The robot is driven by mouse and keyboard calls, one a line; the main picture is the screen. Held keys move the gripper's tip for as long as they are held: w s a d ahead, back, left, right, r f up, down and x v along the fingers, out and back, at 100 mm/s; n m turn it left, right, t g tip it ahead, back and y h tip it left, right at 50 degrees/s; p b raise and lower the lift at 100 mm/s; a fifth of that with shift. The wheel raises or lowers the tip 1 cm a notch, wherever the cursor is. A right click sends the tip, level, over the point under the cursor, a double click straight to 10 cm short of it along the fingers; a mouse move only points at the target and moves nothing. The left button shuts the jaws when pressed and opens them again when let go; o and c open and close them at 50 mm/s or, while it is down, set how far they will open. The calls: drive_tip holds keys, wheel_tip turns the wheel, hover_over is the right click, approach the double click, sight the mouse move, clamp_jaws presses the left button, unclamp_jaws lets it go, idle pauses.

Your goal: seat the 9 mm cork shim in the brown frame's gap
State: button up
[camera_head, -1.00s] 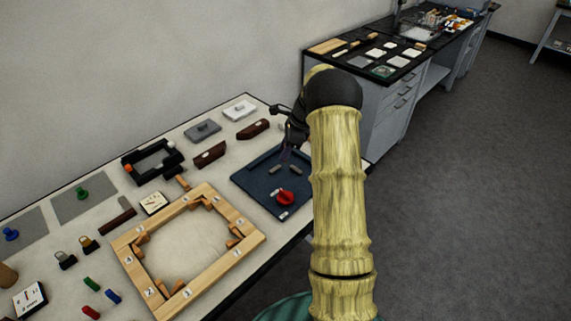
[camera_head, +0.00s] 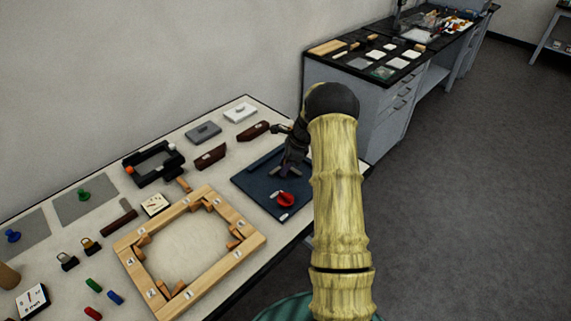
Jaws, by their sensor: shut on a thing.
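My gripper (camera_head: 286,170) is low over the dark blue tray (camera_head: 250,183), shut on a small piece that its fingers mostly hide. I cannot tell whether this piece is the 9 mm cork shim. A light-brown wooden frame (camera_head: 222,262) with numbered labels lies on the table, left of and nearer than the tray. Small orange-brown wedges sit at its inner corners. I cannot make out the gap. Dark brown pieces stand behind the tray (camera_head: 253,131), left of it (camera_head: 210,157) and left of the frame (camera_head: 118,222).
A red knob (camera_head: 286,199) lies on the tray, in front of my gripper. A black fixture (camera_head: 153,163) stands behind the wooden frame. Grey (camera_head: 203,132) and white (camera_head: 239,112) blocks stand at the back. Small coloured blocks (camera_head: 93,285) and a card (camera_head: 32,301) lie at the left.

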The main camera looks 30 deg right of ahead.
drive_tip(key=shift+f, duration=0.15)
drive_tip(key=o, duration=1)
drive_tip(key=shift+c, duration=0.2)
drive_tip(key=b+v, duration=0.1)
drive_tip(key=v, duration=1.1)
drive_tip(key=shift+a+r, duration=0.15)
drive_tip(key=shift+r, duration=0.1)
